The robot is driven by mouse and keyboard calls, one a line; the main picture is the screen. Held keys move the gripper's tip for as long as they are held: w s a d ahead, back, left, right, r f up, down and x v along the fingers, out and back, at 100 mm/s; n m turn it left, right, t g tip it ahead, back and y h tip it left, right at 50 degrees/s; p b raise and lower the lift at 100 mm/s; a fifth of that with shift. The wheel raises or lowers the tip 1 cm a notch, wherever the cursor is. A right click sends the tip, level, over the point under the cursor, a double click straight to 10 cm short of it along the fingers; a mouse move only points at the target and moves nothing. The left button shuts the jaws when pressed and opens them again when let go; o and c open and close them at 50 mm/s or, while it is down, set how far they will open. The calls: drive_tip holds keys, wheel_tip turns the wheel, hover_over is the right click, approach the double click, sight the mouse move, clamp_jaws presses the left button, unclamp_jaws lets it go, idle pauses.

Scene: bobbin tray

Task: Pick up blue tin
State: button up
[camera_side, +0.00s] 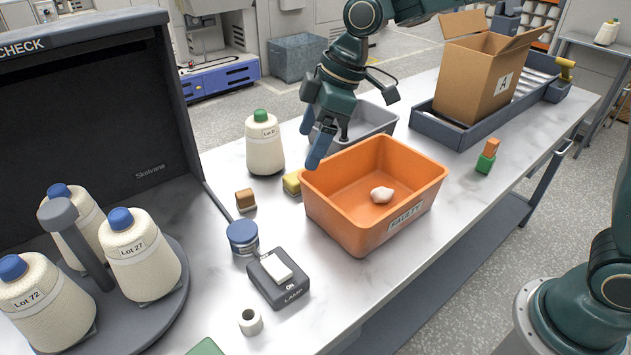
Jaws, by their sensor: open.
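The blue tin (242,237) is a small round tin with a blue lid. It stands upright on the table, behind the lamp switch box and left of the orange bin. My gripper (318,138) is open and points downward above the back left edge of the orange bin, up and to the right of the tin and apart from it. Nothing shows between its blue-tipped fingers.
An orange bin (415,197) holds a white lump (382,194). A lamp switch box (279,277) and white spool (250,321) stand in front of the tin. Behind it are a brown block (245,200), yellow block (292,184), green-capped bobbin (264,145) and grey bin (375,118).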

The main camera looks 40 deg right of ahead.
sight(244, 229)
drive_tip(key=w+a+f+n+g+y, duration=0.1)
drive_tip(key=w+a+f+n, duration=0.2)
drive_tip(key=w+a+f, duration=0.2)
wheel_tip(244, 229, down, 4)
drive_tip(key=shift+w+a+r+n, duration=0.15)
drive_tip(key=shift+a+n, duration=0.15)
drive_tip(key=shift+a, duration=0.85)
drive_tip(key=x, duration=0.8)
drive_tip(key=shift+a+f, duration=0.1)
drive_tip(key=shift+f, duration=0.15)
drive_tip(key=shift+f, duration=0.15)
drive_tip(key=shift+x, duration=2.5)
drive_tip(key=shift+c, duration=0.2)
